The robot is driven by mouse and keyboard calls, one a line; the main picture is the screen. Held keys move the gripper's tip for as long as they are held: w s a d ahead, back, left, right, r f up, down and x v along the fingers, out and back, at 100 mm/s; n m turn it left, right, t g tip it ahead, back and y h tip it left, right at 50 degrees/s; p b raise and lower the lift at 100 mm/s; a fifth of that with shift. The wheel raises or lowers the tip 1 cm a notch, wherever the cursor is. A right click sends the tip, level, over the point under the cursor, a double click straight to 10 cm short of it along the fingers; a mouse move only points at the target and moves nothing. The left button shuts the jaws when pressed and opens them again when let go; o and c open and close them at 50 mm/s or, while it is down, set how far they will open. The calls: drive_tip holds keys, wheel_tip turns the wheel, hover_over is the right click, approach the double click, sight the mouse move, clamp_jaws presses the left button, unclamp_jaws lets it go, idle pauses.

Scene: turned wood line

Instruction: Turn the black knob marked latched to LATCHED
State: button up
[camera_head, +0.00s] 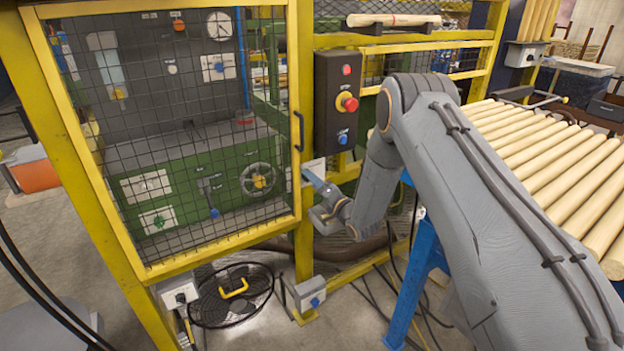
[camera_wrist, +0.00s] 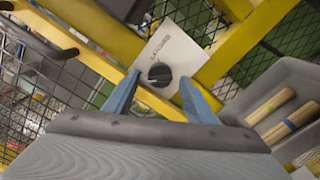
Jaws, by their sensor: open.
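The black knob (camera_wrist: 159,75) sits on a white plate (camera_wrist: 178,48) fixed to a yellow frame in the wrist view. Dark lettering on the plate lies above the knob, tilted and too small to read surely. A pale mark shows on the knob's left part. My gripper (camera_wrist: 160,80) is open, with one blue finger on each side of the knob in the picture. I cannot tell if they touch it. In the head view my gripper (camera_head: 309,176) is at the yellow post, in front of the white plate (camera_head: 317,164); the knob is hidden there.
A mesh door (camera_head: 180,130) with a black handle (camera_head: 297,131) is left of my gripper. A black control box (camera_head: 337,100) with a red button is above. Turned wood rods (camera_head: 540,150) lie on the right. A grey bin (camera_wrist: 285,85) holds rods.

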drive_tip(key=shift+w+a, duration=0.35)
drive_tip(key=shift+w, duration=0.25)
drive_tip(key=c, duration=1)
drive_tip(key=shift+c, duration=0.2)
drive_tip(key=o, duration=1)
drive_tip(key=shift+o, duration=0.2)
drive_tip(key=shift+s, duration=0.15)
drive_tip(key=b+v, duration=0.1)
drive_tip(key=v, duration=0.6)
drive_tip(key=shift+s+d+b, duration=0.25)
drive_tip(key=shift+s+b, duration=0.05)
drive_tip(key=shift+b, duration=0.1)
